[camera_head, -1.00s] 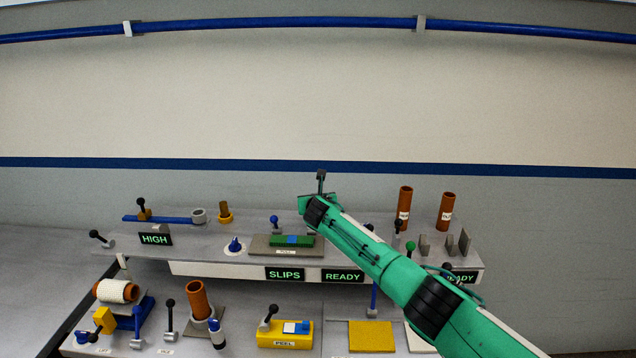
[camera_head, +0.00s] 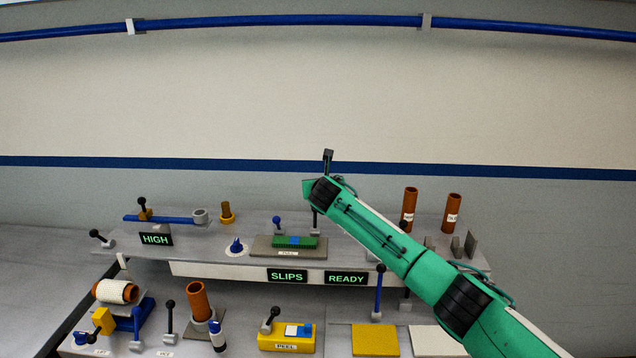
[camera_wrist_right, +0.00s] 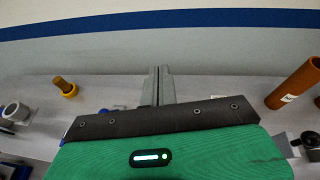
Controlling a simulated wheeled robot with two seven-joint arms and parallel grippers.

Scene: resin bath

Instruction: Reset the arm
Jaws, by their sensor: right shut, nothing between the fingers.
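My right gripper (camera_head: 327,156) is at the end of the green arm that comes in from the lower right in the head view. It is raised above the back of the upper shelf, in front of the grey wall. In the right wrist view the gripper's grey fingers (camera_wrist_right: 157,86) lie together, shut with nothing between them, over the shelf. My left gripper is not in view. The arm hides part of the right side of the bench.
The upper shelf (camera_head: 210,250) carries a HIGH sign (camera_head: 155,239), a green block (camera_head: 294,242) on a plate and two brown tubes (camera_head: 452,207) at right. Below are a yellow PEEL box (camera_head: 286,338), a yellow mat (camera_head: 375,340) and several levers.

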